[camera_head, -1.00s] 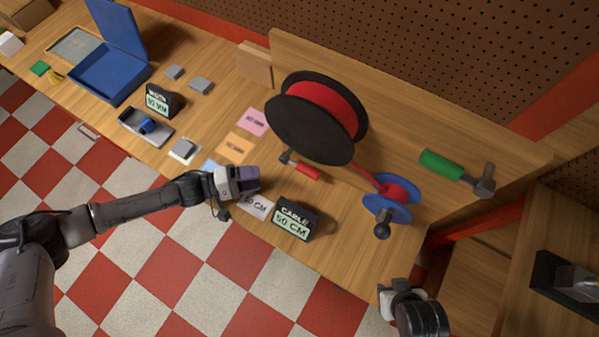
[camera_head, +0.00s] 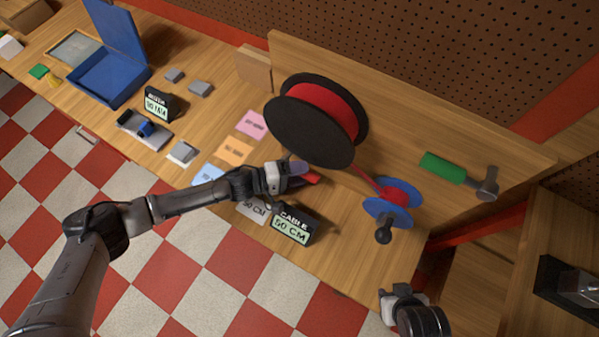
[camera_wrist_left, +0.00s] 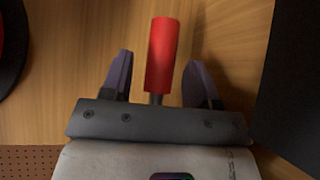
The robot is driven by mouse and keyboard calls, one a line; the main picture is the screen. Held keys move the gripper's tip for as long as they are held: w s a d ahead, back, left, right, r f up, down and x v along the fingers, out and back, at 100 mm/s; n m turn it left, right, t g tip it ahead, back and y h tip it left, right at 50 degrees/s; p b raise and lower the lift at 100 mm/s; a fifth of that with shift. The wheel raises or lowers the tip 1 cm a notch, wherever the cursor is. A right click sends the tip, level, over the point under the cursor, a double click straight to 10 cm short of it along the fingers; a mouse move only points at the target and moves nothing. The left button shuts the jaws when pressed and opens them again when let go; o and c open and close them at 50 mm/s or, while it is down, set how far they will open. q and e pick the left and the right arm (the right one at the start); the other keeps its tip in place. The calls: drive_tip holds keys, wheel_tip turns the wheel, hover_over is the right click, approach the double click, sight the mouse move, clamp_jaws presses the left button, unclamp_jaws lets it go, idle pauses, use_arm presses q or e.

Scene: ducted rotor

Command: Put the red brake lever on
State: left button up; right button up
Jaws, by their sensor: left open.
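The red brake lever (camera_wrist_left: 162,55) shows in the left wrist view as a red grip on a thin metal shaft. It lies between the two fingers of my left gripper (camera_wrist_left: 160,82), with a gap on each side. In the head view the end of the red lever (camera_head: 312,179) shows just past my left gripper (camera_head: 300,174); the rest is hidden under the gripper. The left gripper is open. The large black spool with red cable (camera_head: 318,120) stands behind it. My right gripper (camera_head: 392,298) is at the lower right; its fingers do not show clearly.
A blue reel with a black knob (camera_head: 390,205) stands to the right, joined to the spool by red cable. A green-handled lever (camera_head: 445,168) is on the back board. A black "CABLE 50 CM" display (camera_head: 292,226) stands at the table's front edge. Coloured cards (camera_head: 236,150) lie left.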

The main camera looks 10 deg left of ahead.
use_arm(q)
drive_tip(key=shift+d, duration=0.1)
clamp_jaws()
idle(0.6)
